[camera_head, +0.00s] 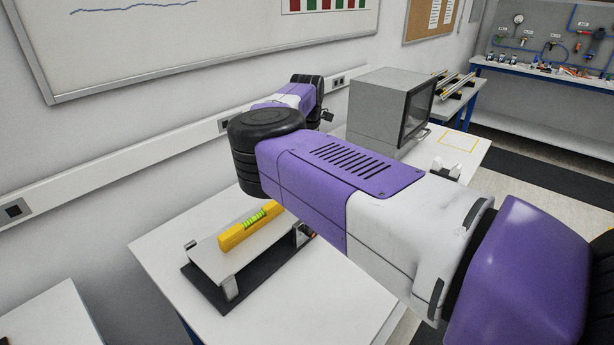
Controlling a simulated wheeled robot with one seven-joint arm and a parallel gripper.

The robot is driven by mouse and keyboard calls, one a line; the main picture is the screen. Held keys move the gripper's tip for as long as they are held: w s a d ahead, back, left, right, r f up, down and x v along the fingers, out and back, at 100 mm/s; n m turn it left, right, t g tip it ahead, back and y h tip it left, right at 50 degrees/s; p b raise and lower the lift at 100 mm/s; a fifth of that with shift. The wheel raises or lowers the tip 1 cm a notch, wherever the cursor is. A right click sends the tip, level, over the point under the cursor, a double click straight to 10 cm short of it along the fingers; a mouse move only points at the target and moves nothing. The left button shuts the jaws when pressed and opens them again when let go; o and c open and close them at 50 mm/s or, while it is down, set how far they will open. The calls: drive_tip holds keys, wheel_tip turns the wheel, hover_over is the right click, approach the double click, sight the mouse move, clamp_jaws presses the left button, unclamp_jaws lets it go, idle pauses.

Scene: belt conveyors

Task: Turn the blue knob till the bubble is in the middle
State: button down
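A yellow spirit level (238,234) with a green vial (254,219) lies on a white tilting plate (222,255). The plate stands on a black base (276,263) on the white table. The bubble is too small to place in the vial. No blue knob shows; my purple and white arm crosses in front of the right end of the device and covers part of it. A small dark part with a touch of red (306,232) shows at that end, beside my arm. I cannot make out my gripper; it is not in view.
A grey box-shaped machine with a dark front (379,110) stands on the table behind my arm. A small white and black fixture (446,170) sits to its right. The white table (180,240) is clear left of the device. The wall with a cable duct runs behind.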

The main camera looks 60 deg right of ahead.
drive_tip(key=shift+r, duration=0.1)
idle(0.4)
drive_tip(key=c, duration=1)
unclamp_jaws()
drive_tip(key=shift+c, duration=0.2)
drive_tip(key=shift+r+b, duration=0.65)
drive_tip(key=shift+r, duration=3.25)
